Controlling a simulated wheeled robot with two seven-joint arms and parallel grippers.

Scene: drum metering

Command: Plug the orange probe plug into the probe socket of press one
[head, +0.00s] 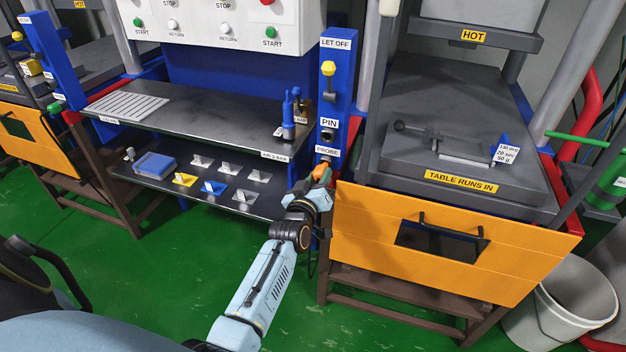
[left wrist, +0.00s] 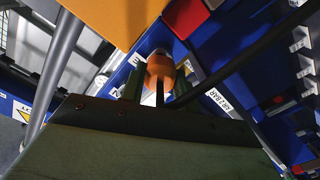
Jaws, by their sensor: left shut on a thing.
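The orange probe plug (head: 320,171) is held in my left gripper (head: 321,184), just below the PROBE label (head: 327,152) on the blue post (head: 336,95) of press one. In the left wrist view the orange plug (left wrist: 160,68) sits between the two dark fingers, which are shut on it. The plug is close in front of the post's face. The probe socket is hidden behind the plug and gripper, and I cannot tell whether the plug touches it or is in it. My right gripper is not in view.
An orange guard (head: 385,235) stands close to the right of my gripper. A dark shelf (head: 205,120) and a lower shelf with small coloured parts lie to the left. A white bin (head: 570,305) stands at the lower right.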

